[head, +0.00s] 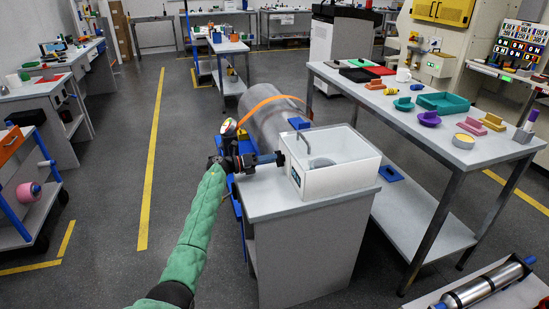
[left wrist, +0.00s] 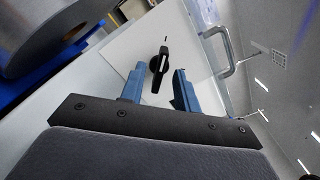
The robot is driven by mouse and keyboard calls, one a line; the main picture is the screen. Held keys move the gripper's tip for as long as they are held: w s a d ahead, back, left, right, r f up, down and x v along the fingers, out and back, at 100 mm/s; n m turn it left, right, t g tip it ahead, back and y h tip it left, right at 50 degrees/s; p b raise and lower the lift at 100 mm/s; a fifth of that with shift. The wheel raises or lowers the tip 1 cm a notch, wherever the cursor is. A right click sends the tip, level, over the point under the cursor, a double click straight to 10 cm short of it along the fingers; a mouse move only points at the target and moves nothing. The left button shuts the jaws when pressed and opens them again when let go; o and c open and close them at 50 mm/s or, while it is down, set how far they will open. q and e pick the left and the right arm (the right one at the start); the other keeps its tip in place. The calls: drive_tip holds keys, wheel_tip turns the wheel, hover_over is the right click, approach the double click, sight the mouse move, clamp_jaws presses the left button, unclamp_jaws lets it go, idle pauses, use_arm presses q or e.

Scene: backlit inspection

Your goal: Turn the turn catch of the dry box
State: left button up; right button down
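The turn catch (left wrist: 158,66) is a black lever on a white panel in the left wrist view. It lies roughly lengthwise between my two blue fingers, with a small black mark on the panel beyond it. My left gripper (left wrist: 158,86) is open around the catch's near end, with a gap showing on both sides. In the head view, the white box (head: 345,176) stands on a grey cabinet, and my left gripper (head: 277,158) reaches its left side. The catch cannot be made out there. My right gripper is not in view.
A bent metal bar (left wrist: 222,50) rises beside the panel. The grey cabinet (head: 305,220) carries the box. A large grey cylinder (head: 270,115) lies behind it. A long table (head: 425,130) with coloured parts stands to the right.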

sight(279, 159)
use_arm(q)
drive_tip(key=shift+x, duration=1.25)
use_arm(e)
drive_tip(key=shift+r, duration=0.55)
use_arm(q)
drive_tip(key=shift+c, duration=0.2)
clamp_jaws()
